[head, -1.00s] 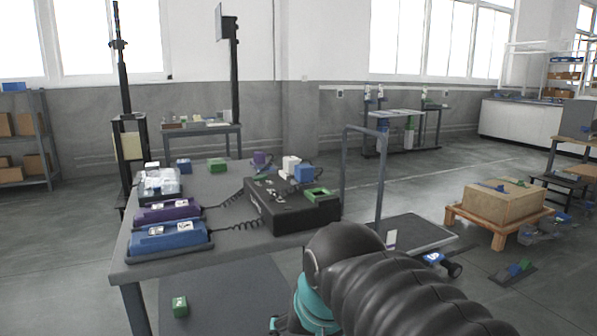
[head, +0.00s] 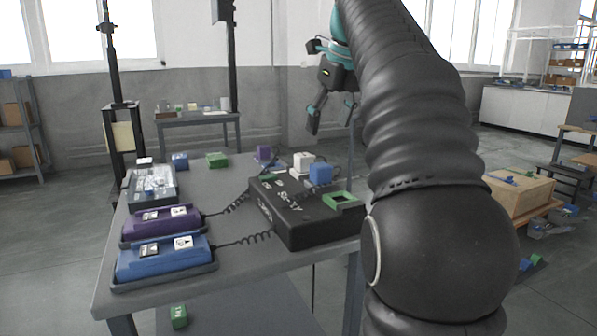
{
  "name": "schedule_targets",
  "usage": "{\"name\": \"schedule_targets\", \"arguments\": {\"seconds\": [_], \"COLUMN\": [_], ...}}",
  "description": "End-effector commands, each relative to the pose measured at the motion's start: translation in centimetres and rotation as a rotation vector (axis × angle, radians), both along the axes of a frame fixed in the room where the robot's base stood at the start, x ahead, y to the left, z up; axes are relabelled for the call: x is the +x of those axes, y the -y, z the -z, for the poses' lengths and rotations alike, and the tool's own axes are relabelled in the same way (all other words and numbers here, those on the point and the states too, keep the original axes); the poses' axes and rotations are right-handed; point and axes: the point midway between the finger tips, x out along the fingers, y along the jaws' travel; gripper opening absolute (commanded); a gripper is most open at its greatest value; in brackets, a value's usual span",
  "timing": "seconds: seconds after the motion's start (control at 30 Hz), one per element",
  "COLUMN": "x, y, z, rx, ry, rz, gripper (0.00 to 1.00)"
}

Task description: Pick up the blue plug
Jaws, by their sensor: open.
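A blue plug (head: 320,174) stands upright at the right part of the black box (head: 300,222) on the table, beside a white plug (head: 303,161). Another blue block (head: 180,160) lies at the table's back left; I cannot tell for certain which one the task means. My gripper (head: 333,118) is open and empty, fingers pointing down. It appears above and beyond the black box in the picture, apart from the plugs. My arm hides the table's right end.
Blue (head: 165,257) and purple (head: 160,223) units with coiled cables sit on the table's left. A green-rimmed opening (head: 341,200) is on the black box. Green (head: 217,160) and purple (head: 263,153) blocks stand at the back. The table's (head: 235,262) front middle is bare.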

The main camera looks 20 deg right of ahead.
Motion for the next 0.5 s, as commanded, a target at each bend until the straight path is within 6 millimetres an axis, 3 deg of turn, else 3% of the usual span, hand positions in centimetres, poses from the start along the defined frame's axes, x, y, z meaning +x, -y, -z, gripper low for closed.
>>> {"name": "schedule_targets", "arguments": {"seconds": [0.27, 0.5], "x": [0.8, 1.9], "y": [1.5, 1.4], "z": [-0.4, 2.5], "rx": [0.079, 0.080], "ry": [-0.008, -0.010], "rz": [0.185, 0.186], "gripper": [0.71, 0.71]}}
